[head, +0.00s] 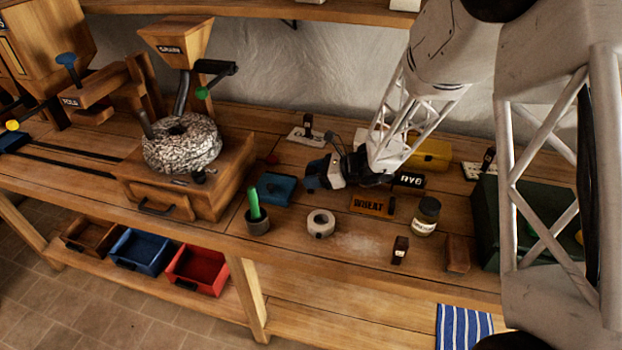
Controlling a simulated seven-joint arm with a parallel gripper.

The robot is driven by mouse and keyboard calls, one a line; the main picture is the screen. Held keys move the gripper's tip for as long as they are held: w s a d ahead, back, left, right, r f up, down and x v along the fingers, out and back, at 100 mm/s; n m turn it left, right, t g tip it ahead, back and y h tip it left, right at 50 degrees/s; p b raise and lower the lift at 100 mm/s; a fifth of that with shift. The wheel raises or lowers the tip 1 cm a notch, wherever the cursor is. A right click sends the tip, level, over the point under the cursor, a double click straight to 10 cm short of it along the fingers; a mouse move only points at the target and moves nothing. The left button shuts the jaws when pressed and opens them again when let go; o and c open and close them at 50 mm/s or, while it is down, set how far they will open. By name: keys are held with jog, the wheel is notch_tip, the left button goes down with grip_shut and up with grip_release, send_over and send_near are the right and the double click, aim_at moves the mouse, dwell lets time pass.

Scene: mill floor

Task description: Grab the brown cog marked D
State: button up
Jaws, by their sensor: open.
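I cannot make out a brown cog marked D; no letter D is readable at this size. A small dark brown piece with a pale label (400,250) stands near the front of the bench, its mark too small to read. Similar dark pieces stand at the back (307,124) and at the right (488,158), by white cards. My gripper (314,178) is open over the middle of the bench, to the right of a blue flat box (277,188). Nothing shows between its fingers. My arm hides part of the bench behind it.
A stone mill (182,148) stands left. A mortar (257,222) with a green pestle, a white roll (320,223), a WHEAT block (373,204), a jar (426,216), a brown block (457,254) and a dark green box (487,222) crowd the bench. Spilled flour lies mid-front.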

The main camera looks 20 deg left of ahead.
aim_at(311, 170)
jog(key=shift+a+f, duration=0.15)
jog(key=shift+a, duration=0.15)
dwell(0.4)
jog(key=c, duration=1)
jog(key=shift+r, duration=1.55)
jog(key=shift+s+d+r, duration=0.1)
jog(key=shift+s+r, duration=0.1)
jog(key=shift+r, duration=0.1)
jog(key=s+d, duration=0.2)
jog(key=s, duration=0.2)
jog(key=s+d+r, duration=0.1)
jog(key=s+d, duration=0.2)
jog(key=s, duration=0.2)
jog(key=s+d, duration=0.2)
jog(key=s, duration=0.2)
jog(key=shift+s+d+r, duration=0.15)
jog(key=shift+s+d, duration=0.1)
jog(key=shift+d, duration=0.15)
